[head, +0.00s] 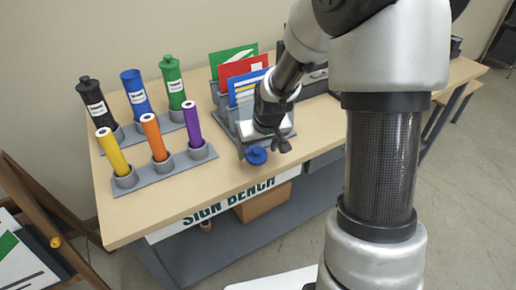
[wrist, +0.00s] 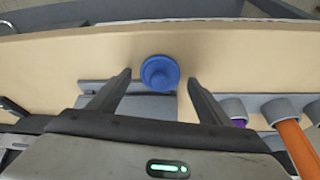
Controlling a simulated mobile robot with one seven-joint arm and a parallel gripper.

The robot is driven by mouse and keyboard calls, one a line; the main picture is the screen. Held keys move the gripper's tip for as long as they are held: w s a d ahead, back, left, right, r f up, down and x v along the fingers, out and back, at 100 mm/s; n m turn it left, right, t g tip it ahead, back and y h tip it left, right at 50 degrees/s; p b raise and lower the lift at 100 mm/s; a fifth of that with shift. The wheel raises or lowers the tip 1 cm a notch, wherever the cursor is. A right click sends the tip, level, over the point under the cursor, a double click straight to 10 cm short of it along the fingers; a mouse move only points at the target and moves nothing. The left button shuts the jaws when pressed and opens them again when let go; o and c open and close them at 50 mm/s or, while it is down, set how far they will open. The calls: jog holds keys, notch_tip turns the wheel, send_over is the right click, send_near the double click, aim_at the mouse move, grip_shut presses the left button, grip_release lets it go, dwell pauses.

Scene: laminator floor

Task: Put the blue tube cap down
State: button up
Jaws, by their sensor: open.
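The blue tube cap (head: 257,155) is a small round blue piece near the front edge of the sign bench, by the card holder. In the wrist view the cap (wrist: 159,73) lies between my two fingertips, with a gap on each side. My gripper (head: 264,148) is open and low over the bench front; it also shows in the wrist view (wrist: 160,80). Neither finger appears to touch the cap. The cap looks to be on or just above the bench top; the exact contact is hidden.
Black (head: 93,101), blue (head: 134,92) and green (head: 172,83) tubes stand in a grey rack at the back left. Yellow (head: 112,151), orange (head: 154,137) and purple (head: 192,126) rolls stand in front. The card holder (head: 222,112) is beside my gripper. The bench's front edge is close.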

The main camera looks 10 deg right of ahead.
jog(key=shift+r+p, duration=0.3)
jog(key=shift+r, duration=0.1)
jog(key=p+v, duration=0.2)
jog(key=v, duration=1)
jog(key=shift+r, duration=0.2)
jog(key=s+r+m+t+p, duration=0.1)
jog(key=s+r+p, duration=1)
jog(key=s+r, duration=0.9)
notch_tip(320, 180, up, 2)
jog(key=shift+s+a+r+h, duration=0.1)
jog(key=shift+s+a+h, duration=0.1)
jog(key=shift+h, duration=0.1)
jog(key=shift+a, duration=0.1)
